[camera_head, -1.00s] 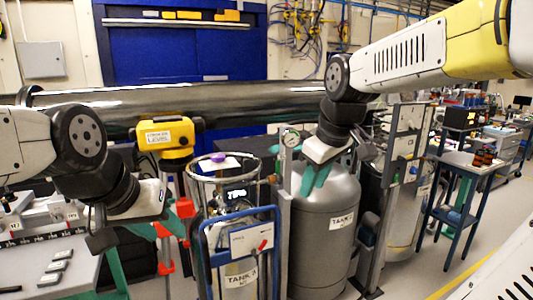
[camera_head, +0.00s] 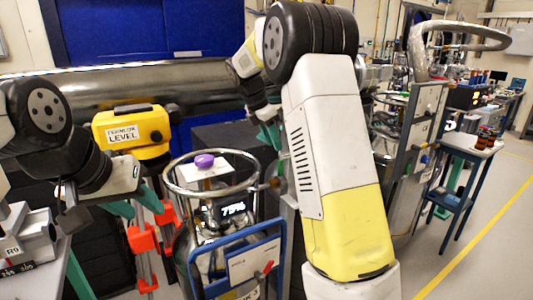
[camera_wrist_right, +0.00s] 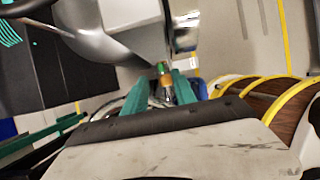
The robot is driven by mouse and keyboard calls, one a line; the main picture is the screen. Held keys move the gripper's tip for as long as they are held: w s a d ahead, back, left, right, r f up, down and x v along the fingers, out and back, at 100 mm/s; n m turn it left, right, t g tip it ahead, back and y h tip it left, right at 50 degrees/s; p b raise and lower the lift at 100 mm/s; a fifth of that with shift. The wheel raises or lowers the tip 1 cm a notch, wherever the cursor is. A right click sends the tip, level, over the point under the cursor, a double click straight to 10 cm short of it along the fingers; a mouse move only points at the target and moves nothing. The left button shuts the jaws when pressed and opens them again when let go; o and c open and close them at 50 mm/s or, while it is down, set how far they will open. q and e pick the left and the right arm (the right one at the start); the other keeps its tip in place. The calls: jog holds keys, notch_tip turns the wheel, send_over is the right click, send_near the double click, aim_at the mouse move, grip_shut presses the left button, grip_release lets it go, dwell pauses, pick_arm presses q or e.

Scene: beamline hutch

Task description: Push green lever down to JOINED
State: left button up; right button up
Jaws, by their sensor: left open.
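A small green part on an orange-brown fitting (camera_wrist_right: 163,72) shows between my right fingertips in the right wrist view. I cannot tell whether this green part is the lever, and no JOINED label is readable. My right gripper (camera_wrist_right: 165,88) has its two teal fingers on either side of that fitting. Whether they touch it or hold it is unclear. In the head view my right arm hides most of this gripper; a bit of teal (camera_head: 269,135) shows beside the arm. My left gripper (camera_head: 136,209) is open and empty at the left.
A yellow level (camera_head: 133,130) stands on a red-jointed tripod at the left. A wire-caged vessel with a ring rim (camera_head: 180,185), purple knob and blue frame is in front. A large metal pipe (camera_head: 160,90) runs behind. A blue cart (camera_head: 470,150) stands right, with free floor beside it.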

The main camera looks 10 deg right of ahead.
send_over(280, 174)
jog(key=f, duration=0.5)
jog(key=shift+w+a+f, duration=0.25)
jog(key=shift+a+f, duration=0.05)
grip_shut()
dwell(1.0)
